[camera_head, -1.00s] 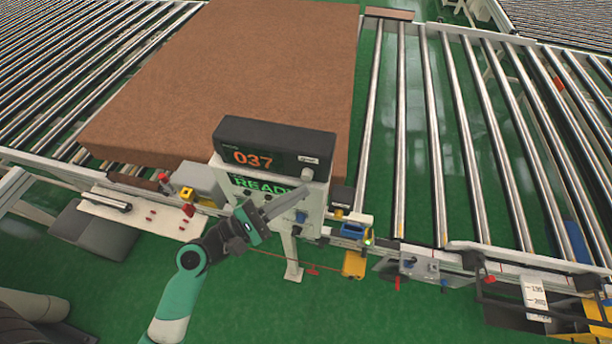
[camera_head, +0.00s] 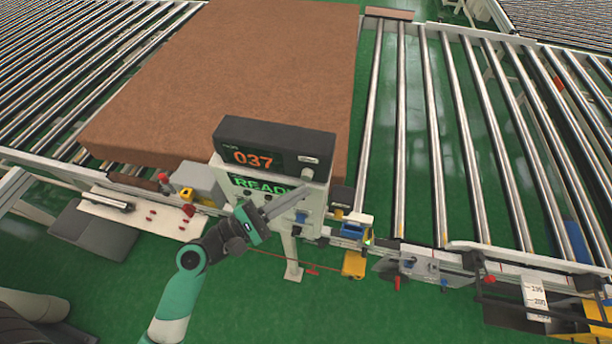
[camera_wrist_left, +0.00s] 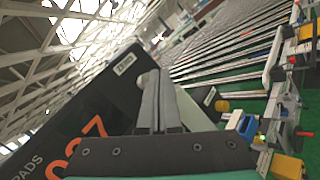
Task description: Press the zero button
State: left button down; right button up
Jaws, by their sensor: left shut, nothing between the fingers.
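The zero button is a small white labelled key (camera_head: 308,159) at the right end of the black display box (camera_head: 228,134), which reads 037 in orange. The key also shows in the left wrist view (camera_wrist_left: 124,68), just left of the finger ends. My left gripper (camera_head: 303,190) is shut and empty. Its fingers point up and right in front of the grey control panel, with their tips below the key in the head view. They appear apart from the key. In the left wrist view the closed fingers (camera_wrist_left: 152,88) partly cover the display box. My right gripper is not in view.
A green READY screen (camera_head: 255,185) is partly hidden behind my fingers. A large brown mattress (camera_head: 235,70) lies on rollers behind the display. Empty rollers (camera_head: 430,130) run to the right. A blue-and-white device (camera_head: 352,229) stands right of the panel.

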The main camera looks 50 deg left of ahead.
pick_arm(q)
jog(key=shift+w, duration=0.1)
dwell(0.4)
jog(key=shift+w+a, duration=0.25)
jog(key=shift+w+a, duration=0.5)
jog(key=shift+w, duration=0.2)
dwell(1.1)
jog(key=shift+s, duration=0.1)
jog(key=shift+s+d+p, duration=0.3)
jog(key=shift+s+d, duration=0.45)
jog(key=shift+s, duration=0.2)
jog(key=s+d, duration=0.1)
jog(key=s, duration=0.1)
jog(key=s+d, duration=0.2)
dwell(0.4)
